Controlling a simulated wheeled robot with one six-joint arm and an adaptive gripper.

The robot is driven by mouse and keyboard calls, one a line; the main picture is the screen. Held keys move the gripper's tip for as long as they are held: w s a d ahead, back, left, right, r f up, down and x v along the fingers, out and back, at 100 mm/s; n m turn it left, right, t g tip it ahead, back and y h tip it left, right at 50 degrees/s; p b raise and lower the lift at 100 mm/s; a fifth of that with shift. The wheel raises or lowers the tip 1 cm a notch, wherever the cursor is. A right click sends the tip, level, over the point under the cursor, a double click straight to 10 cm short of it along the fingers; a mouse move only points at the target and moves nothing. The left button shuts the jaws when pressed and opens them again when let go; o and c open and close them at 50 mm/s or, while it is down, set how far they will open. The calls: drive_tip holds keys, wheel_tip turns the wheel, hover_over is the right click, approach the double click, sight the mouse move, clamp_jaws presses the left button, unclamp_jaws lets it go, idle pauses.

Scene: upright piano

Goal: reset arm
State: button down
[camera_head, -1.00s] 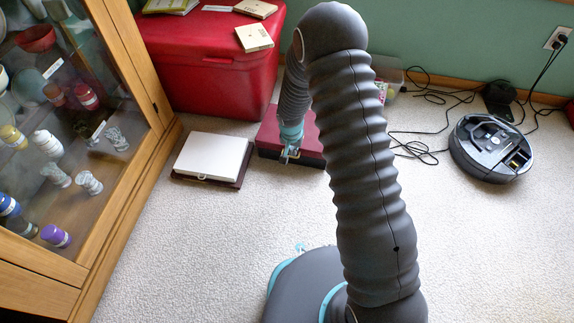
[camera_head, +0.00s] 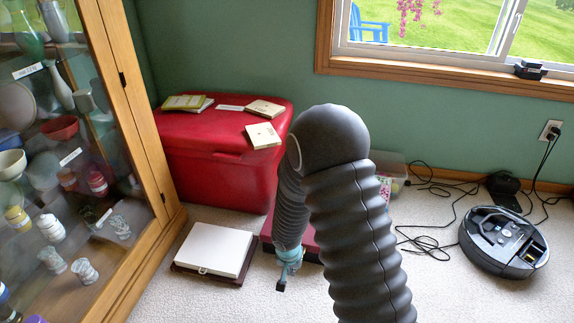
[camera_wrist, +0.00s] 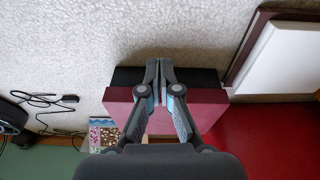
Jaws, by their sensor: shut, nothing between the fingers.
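My gripper (camera_head: 282,286) hangs at the end of my ribbed grey arm, pointing down beside the low dark red box on the floor. In the wrist view my gripper (camera_wrist: 160,68) has its fingertips pressed together with nothing between them. The dark red box (camera_wrist: 200,112) lies below and behind the fingers in that view, with a black strip along one edge. In the head view my arm hides much of this dark red box (camera_head: 268,236). Whether the gripper touches the box cannot be told.
A red chest (camera_head: 215,160) with books on top stands behind. A white case (camera_head: 213,250) lies on the carpet to the left, near a glass cabinet (camera_head: 150,130). A robot vacuum (camera_head: 503,242) and loose cables (camera_head: 430,235) lie right.

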drive_tip(key=s+d+r+n+g+h, duration=0.2)
drive_tip(key=s+d+r+n, duration=0.2)
drive_tip(key=s+d+r, duration=0.25)
drive_tip(key=s+d+r+t+y+p, duration=0.1)
drive_tip(key=s+r, duration=0.4)
drive_tip(key=r, duration=0.9)
drive_tip(key=s+d+r+m+t+p, duration=0.1)
drive_tip(key=s+d+r+p, duration=0.3)
drive_tip(key=r, duration=1)
drive_tip(key=s+d+r+t+y+p, duration=0.1)
drive_tip(key=s+r+p, duration=0.4)
drive_tip(key=r, duration=0.9)
drive_tip(key=s+d+t, duration=0.1)
drive_tip(key=t, duration=0.1)
drive_tip(key=shift+s+d+r+m+t+y+p, duration=0.2)
drive_tip(key=shift+d+m+t+y+p, duration=0.1)
drive_tip(key=shift+d+p, duration=0.05)
